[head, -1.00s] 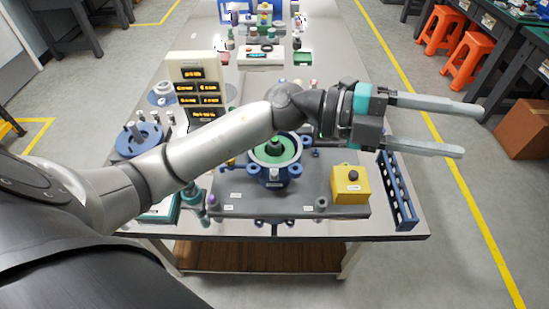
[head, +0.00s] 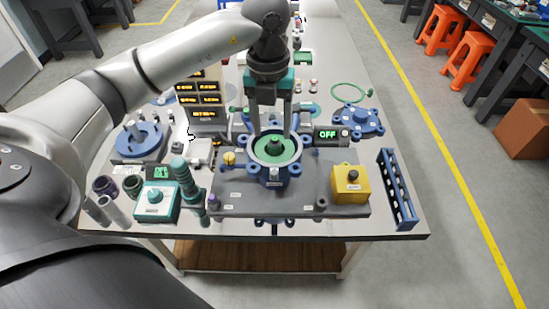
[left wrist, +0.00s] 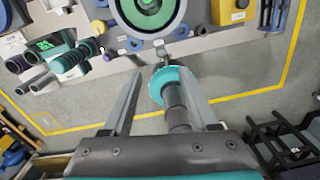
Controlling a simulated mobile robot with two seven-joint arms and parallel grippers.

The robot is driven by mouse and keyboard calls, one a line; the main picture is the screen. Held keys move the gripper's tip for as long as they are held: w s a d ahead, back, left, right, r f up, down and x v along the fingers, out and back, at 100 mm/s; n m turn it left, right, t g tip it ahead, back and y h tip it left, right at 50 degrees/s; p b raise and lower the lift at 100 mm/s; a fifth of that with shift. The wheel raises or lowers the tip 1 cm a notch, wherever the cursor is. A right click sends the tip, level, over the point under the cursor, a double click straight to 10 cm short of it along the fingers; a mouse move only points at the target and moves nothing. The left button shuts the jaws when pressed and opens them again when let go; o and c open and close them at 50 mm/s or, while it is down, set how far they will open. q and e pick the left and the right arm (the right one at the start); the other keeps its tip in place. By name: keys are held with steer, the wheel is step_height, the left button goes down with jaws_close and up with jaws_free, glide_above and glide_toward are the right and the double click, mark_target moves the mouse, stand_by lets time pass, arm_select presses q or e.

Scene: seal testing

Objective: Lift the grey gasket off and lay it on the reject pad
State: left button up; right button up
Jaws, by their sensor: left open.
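A light grey ring (head: 252,151), which looks like the gasket, lies around a green disc in a blue round fixture (head: 272,176). The ring also shows at the top of the left wrist view (left wrist: 118,14). My left gripper (head: 273,135) is open and empty, with its fingers pointing down at the far side of the fixture. I cannot tell whether the fingertips touch it. A small green pad (head: 303,57) lies farther back on the bench. I cannot make out the reject pad now. My right gripper is not in view.
The fixture stands on a grey plate (head: 235,203) with a yellow box (head: 349,185) at its right. A display reading OFF (head: 327,134) and a blue flange (head: 354,122) are behind right. A blue rack (head: 396,190) stands at the right edge. Readout panels (head: 202,100) stand left.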

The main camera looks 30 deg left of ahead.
arm_select(q)
glide_above(274, 172)
steer(key=f, duration=0.7)
steer(key=shift+w+a+f, duration=0.15)
steer(key=shift+w+a, duration=0.1)
steer(key=shift+s+d+f+b, duration=0.1)
steer(key=shift+s+f+b, duration=0.1)
steer(key=shift+f, duration=1.2)
steer(key=shift+s+d+f+b, duration=0.1)
steer(key=shift+f+b, duration=0.1)
steer(key=shift+f, duration=1.15)
steer(key=shift+c, duration=0.2)
jaws_close()
